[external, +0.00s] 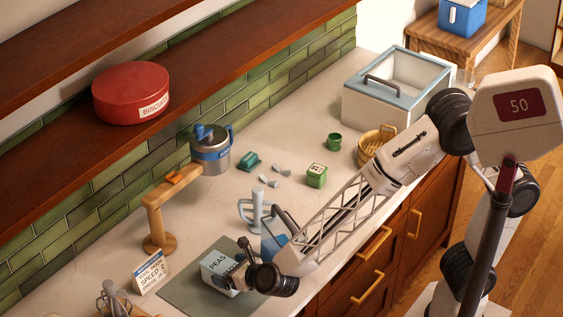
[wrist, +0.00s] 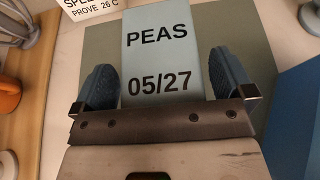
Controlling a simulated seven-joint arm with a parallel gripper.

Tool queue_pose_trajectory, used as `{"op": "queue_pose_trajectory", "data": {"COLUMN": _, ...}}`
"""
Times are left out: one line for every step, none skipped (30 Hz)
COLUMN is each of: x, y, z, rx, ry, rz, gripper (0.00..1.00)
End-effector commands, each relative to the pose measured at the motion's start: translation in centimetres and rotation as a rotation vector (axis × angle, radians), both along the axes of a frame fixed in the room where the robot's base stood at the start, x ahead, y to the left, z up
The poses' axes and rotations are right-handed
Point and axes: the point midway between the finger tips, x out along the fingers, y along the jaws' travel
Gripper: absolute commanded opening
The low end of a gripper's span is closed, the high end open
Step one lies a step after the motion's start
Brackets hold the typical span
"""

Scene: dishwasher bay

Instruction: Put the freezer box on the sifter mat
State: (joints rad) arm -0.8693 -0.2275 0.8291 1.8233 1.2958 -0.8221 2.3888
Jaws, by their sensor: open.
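The freezer box (external: 213,266) is a pale blue-grey block marked PEAS. In the wrist view its face (wrist: 163,62) reads PEAS 05/27. It stands within the outline of the grey-green mat (external: 176,291), which also shows on both sides of it in the wrist view (wrist: 245,38). It appears to rest on the mat; its underside is hidden. My gripper (wrist: 165,82) is open, with one dark finger on each side of the box's near end. Small gaps seem to show between fingers and box. In the external view my gripper (external: 243,264) partly covers the box.
A sign card (external: 150,272) stands left of the mat, near a wooden stand (external: 154,215) and a mixer-like tool (external: 113,300). A blue object (external: 274,236) and pale post (external: 257,207) are close right of the box.

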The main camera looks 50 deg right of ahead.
Motion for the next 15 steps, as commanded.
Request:
{"op": "queue_pose_trajectory", "data": {"x": 0.0, "y": 0.0, "z": 0.1, "rx": 0.000, "ry": 0.000, "rz": 0.000, "gripper": 1.00}}
{"op": "queue_pose_trajectory", "data": {"x": 0.0, "y": 0.0, "z": 0.2, "rx": 0.000, "ry": 0.000, "rz": 0.000, "gripper": 1.00}}
{"op": "queue_pose_trajectory", "data": {"x": 0.0, "y": 0.0, "z": 0.3, "rx": 0.000, "ry": 0.000, "rz": 0.000, "gripper": 1.00}}
{"op": "queue_pose_trajectory", "data": {"x": -0.1, "y": 0.0, "z": 0.4, "rx": 0.000, "ry": 0.000, "rz": 0.000, "gripper": 1.00}}
{"op": "queue_pose_trajectory", "data": {"x": -0.2, "y": 0.0, "z": 0.4, "rx": 0.000, "ry": 0.000, "rz": 0.000, "gripper": 1.00}}
{"op": "queue_pose_trajectory", "data": {"x": -0.4, "y": 0.0, "z": 0.5, "rx": 0.000, "ry": 0.000, "rz": 0.001, "gripper": 1.00}}
{"op": "queue_pose_trajectory", "data": {"x": -0.6, "y": 0.0, "z": 0.6, "rx": 0.000, "ry": 0.000, "rz": 0.001, "gripper": 1.00}}
{"op": "queue_pose_trajectory", "data": {"x": -0.8, "y": 0.0, "z": 0.7, "rx": 0.000, "ry": -0.001, "rz": 0.001, "gripper": 1.00}}
{"op": "queue_pose_trajectory", "data": {"x": -1.2, "y": 0.0, "z": 0.8, "rx": 0.001, "ry": -0.001, "rz": 0.002, "gripper": 1.00}}
{"op": "queue_pose_trajectory", "data": {"x": -1.5, "y": 0.1, "z": 0.9, "rx": 0.000, "ry": 0.000, "rz": 0.002, "gripper": 1.00}}
{"op": "queue_pose_trajectory", "data": {"x": -1.8, "y": 0.1, "z": 1.0, "rx": 0.000, "ry": 0.000, "rz": 0.002, "gripper": 1.00}}
{"op": "queue_pose_trajectory", "data": {"x": -2.2, "y": 0.1, "z": 1.2, "rx": 0.001, "ry": 0.000, "rz": 0.002, "gripper": 1.00}}
{"op": "queue_pose_trajectory", "data": {"x": -2.5, "y": 0.0, "z": 1.3, "rx": 0.001, "ry": 0.000, "rz": 0.002, "gripper": 1.00}}
{"op": "queue_pose_trajectory", "data": {"x": -2.9, "y": 0.0, "z": 1.5, "rx": 0.002, "ry": 0.000, "rz": 0.001, "gripper": 1.00}}
{"op": "queue_pose_trajectory", "data": {"x": -3.4, "y": 0.1, "z": 1.8, "rx": 0.002, "ry": -0.001, "rz": 0.002, "gripper": 1.00}}
